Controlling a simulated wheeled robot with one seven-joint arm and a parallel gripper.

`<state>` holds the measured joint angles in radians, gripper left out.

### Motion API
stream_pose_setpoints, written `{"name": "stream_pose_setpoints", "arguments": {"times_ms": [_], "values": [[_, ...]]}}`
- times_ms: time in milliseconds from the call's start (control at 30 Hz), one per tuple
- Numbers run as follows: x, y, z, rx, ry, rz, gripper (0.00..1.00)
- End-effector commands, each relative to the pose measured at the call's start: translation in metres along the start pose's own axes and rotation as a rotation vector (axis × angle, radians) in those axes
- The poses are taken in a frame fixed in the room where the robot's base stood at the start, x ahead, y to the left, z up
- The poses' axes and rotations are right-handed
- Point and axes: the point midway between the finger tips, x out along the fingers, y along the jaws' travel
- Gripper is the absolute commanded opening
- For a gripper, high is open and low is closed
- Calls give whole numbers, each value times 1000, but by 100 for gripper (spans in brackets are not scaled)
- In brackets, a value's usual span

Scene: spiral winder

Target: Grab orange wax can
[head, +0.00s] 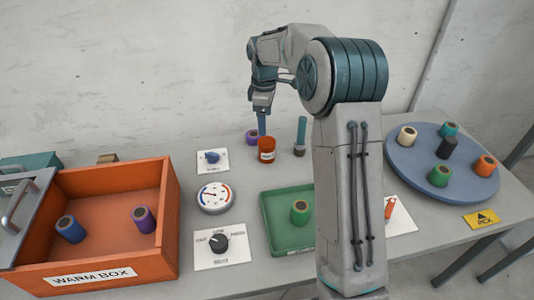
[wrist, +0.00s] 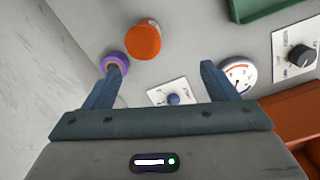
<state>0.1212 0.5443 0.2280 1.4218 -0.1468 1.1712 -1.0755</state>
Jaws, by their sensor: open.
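The orange wax can (head: 267,155) stands upright on the grey table, just in front of a purple spool (head: 250,138). In the wrist view the can (wrist: 142,42) lies beyond my fingertips, left of the middle between them. My gripper (head: 262,122) points down above the table, behind the can. In the wrist view my gripper (wrist: 160,68) is open, with nothing between its fingers. The purple spool (wrist: 114,62) shows right at the left fingertip; I cannot tell whether they touch. The far finger is partly hidden in the head view.
An orange warm box (head: 172,220) with two spools stands at left. A blue knob plate (head: 212,160), a gauge (head: 215,197) and a dial plate (head: 222,247) lie between. A green tray (head: 275,235), a dark green-topped post (head: 300,140) and a round blue turntable (head: 410,170) with several spools are right.

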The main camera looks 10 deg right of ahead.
Motion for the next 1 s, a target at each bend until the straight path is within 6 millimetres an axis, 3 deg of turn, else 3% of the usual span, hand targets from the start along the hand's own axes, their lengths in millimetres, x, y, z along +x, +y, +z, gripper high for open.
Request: {"name": "stream_pose_setpoints", "arguments": {"times_ms": [33, 200, 633, 1000], "values": [[14, 9, -2, -29, 2, -10, 80], [31, 23, -7, -95, 8, -23, 80], [103, 23, -7, -105, 8, -28, 80], [131, 26, -6, -104, 8, -27, 80]]}}
